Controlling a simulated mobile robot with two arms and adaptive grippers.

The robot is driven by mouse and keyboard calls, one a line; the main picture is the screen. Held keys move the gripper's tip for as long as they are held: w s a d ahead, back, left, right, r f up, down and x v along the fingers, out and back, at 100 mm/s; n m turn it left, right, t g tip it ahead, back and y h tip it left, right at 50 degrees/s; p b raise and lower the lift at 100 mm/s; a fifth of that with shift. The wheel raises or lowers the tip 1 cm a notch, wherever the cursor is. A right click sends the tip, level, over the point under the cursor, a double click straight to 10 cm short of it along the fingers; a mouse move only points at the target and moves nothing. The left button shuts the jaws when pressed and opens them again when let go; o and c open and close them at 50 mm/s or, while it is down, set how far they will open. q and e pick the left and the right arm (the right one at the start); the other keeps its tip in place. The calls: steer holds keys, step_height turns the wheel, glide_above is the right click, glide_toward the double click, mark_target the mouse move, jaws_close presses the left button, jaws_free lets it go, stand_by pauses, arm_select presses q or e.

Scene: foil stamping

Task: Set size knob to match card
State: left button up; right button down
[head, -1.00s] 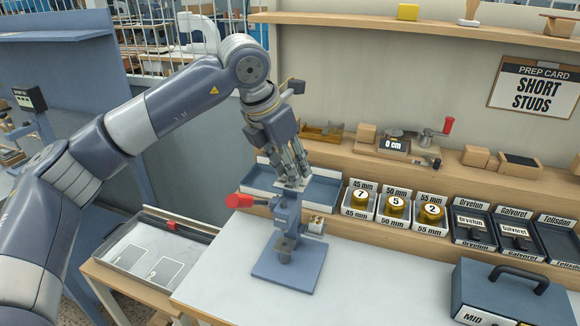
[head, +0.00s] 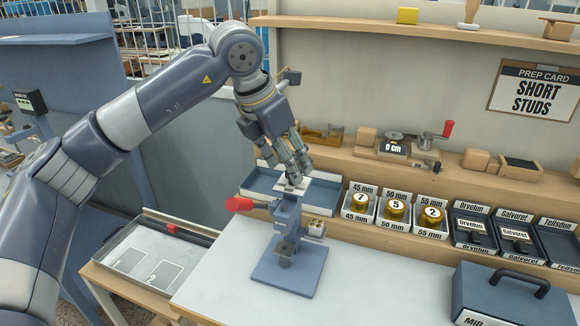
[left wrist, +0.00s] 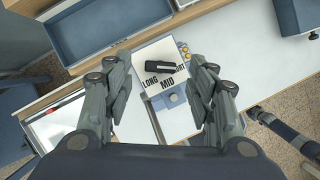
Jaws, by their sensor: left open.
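The prep card (head: 534,91) on the back wall reads SHORT STUDS. The blue stamping press (head: 288,225) stands on the table, with a white dial plate on top (head: 311,190). In the left wrist view the black size knob (left wrist: 160,69) lies on that plate among LONG, MID and a partly covered label ending in "RT". I cannot tell which label the knob points to. My left gripper (head: 292,180) is just above the press top. In the left wrist view its open fingers (left wrist: 162,80) stand either side of the knob, apart from it. My right gripper is not in view.
A red-handled lever (head: 240,204) sticks out left of the press. A blue tray (head: 262,185) lies behind it. Several bins hold gold weights (head: 396,210) and black stamps to the right. A blue MID case (head: 500,300) stands front right. The white tabletop between is clear.

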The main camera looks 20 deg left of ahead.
arm_select(q)
steer(key=v, duration=0.9)
steer(key=shift+r, duration=0.25)
steer(key=shift+s+a, duration=0.1)
steer(key=shift+s, duration=0.05)
